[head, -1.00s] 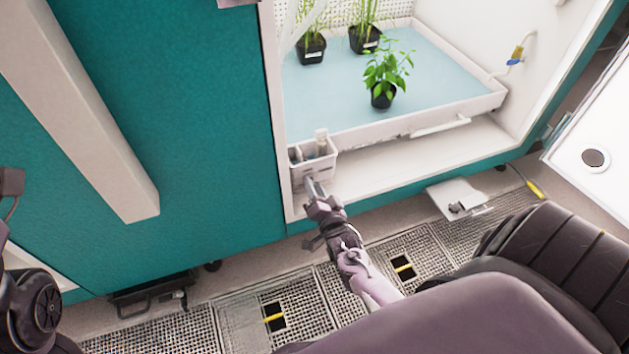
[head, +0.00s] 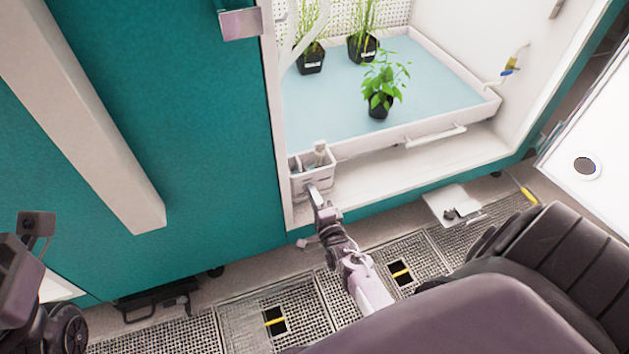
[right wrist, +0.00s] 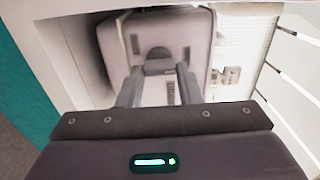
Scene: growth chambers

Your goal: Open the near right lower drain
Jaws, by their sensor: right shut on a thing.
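A small white caddy (head: 326,180) with upright items in it stands at the front left corner of the open chamber. My right gripper (head: 313,192) is at the caddy's front. In the right wrist view its two fingers (right wrist: 160,85) are closed on a grip on the front of the caddy (right wrist: 150,45). A brass valve with a blue and yellow part (head: 510,64) is on the chamber's right inner wall. A pale plate with a small dark fitting (head: 455,205) is low at the chamber's foot, right of my right gripper.
A white-rimmed tray (head: 430,125) with a blue surface bears three potted plants. Floor gratings (head: 330,290) with dark square openings (head: 275,320) lie in front. A dark fitting (head: 155,298) sits below the teal cabinet at left. A white panel (head: 590,150) stands at right.

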